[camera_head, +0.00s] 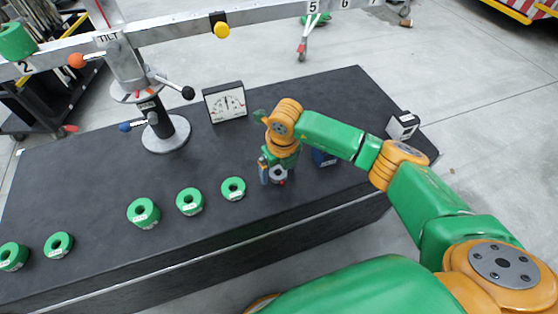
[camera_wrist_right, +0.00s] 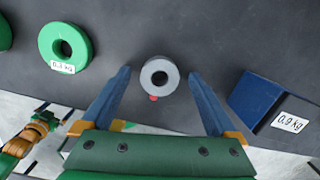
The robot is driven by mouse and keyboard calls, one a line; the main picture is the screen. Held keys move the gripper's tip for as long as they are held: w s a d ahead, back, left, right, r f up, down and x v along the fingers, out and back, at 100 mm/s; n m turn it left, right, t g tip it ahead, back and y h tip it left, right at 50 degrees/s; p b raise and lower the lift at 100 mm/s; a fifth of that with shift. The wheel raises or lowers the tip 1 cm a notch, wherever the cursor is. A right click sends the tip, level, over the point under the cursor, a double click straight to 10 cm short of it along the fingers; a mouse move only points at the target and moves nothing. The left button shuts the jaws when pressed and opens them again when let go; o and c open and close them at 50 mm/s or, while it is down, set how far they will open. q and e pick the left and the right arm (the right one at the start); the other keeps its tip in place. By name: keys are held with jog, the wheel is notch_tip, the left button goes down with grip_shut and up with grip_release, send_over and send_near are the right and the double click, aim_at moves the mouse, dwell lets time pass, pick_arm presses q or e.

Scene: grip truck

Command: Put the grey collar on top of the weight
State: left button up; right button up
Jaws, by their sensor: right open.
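The grey collar (camera_head: 278,174) is a small grey ring with a red knob, lying on the black table near its front edge. In the right wrist view the collar (camera_wrist_right: 160,63) lies between the fingertips, with dark table on both sides of it. My right gripper (camera_head: 273,172) is open and points down over it; its blue fingers (camera_wrist_right: 159,78) show no contact. Several green ring weights stand in a row to the left; the nearest weight (camera_head: 233,188) is labelled, and reads about 0.3 kg in the wrist view (camera_wrist_right: 48,48). My left gripper is not seen.
A blue block (camera_wrist_right: 257,98) marked 0.9 kg stands right of the gripper, partly behind my arm in the head view. A dial gauge (camera_head: 225,102), a stand with a metal beam (camera_head: 165,133) and a white-faced block (camera_head: 402,125) are on the table. The front-left table top is clear between weights.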

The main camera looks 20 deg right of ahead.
jog(key=c, duration=1.2)
jog(key=o, duration=0.5)
jog(key=c, duration=0.4)
jog(key=shift+o, duration=0.2)
jog(key=shift+r+p, duration=0.95)
jog(key=shift+r, duration=0.15)
jog(key=shift+r, duration=0.1)
jog(key=shift+r+p, duration=2.1)
jog(key=shift+r, duration=0.4)
jog(key=shift+r, duration=0.1)
